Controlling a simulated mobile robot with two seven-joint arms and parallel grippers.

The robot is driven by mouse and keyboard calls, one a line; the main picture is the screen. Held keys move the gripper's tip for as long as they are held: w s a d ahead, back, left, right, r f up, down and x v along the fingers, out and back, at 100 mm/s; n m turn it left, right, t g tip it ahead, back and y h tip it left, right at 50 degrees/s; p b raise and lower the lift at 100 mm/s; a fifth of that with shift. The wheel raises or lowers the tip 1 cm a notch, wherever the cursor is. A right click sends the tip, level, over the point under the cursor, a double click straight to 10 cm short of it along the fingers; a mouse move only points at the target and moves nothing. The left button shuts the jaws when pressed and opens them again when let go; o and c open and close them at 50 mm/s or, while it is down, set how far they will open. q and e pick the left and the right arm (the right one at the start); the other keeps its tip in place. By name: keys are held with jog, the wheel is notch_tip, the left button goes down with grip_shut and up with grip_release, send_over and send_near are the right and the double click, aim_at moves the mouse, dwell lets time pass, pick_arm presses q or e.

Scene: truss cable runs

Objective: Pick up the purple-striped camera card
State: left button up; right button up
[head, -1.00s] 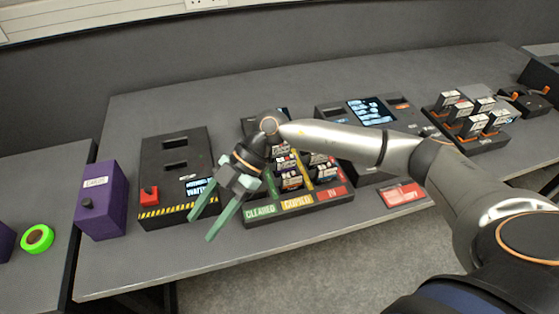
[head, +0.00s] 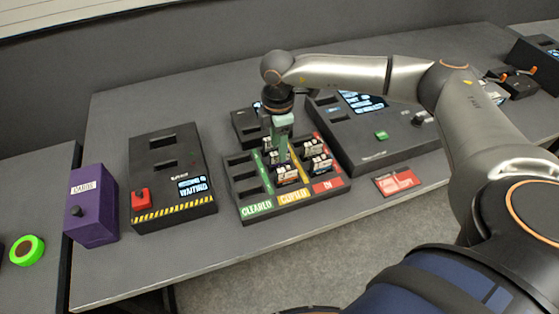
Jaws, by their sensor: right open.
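The black sorting tray (head: 243,189) has coloured lanes labelled CLEARED, COPIED and IN. Several small cards with white labels stand in its slots: one at the front of the middle lane (head: 287,175), others in the right lane (head: 319,163). I cannot make out a purple stripe on any of them at this size. My right gripper (head: 281,158) points down over the middle lane, its green fingers close to the cards there. Its jaws are open, seen nearly edge-on, and they hide part of the cards behind. My left gripper is out of view.
A black unit with a red button (head: 141,199) and a purple box (head: 92,207) stand left of the tray. A larger console with a green button (head: 381,135) stands right. A red label plate (head: 397,181) lies near the front edge.

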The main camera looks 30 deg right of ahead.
aim_at(274, 163)
jog(key=shift+w+d+f+p, duration=0.1)
jog(key=shift+d+f, duration=0.05)
jog(key=shift+f, duration=0.75)
jog(key=shift+w+d+f+p, duration=0.1)
jog(key=shift+f+p, duration=0.05)
jog(key=shift+f, duration=0.8)
jog(key=shift+w+d+f+p, duration=0.1)
jog(key=shift+d+f, duration=0.05)
jog(key=shift+f, duration=0.75)
grip_shut()
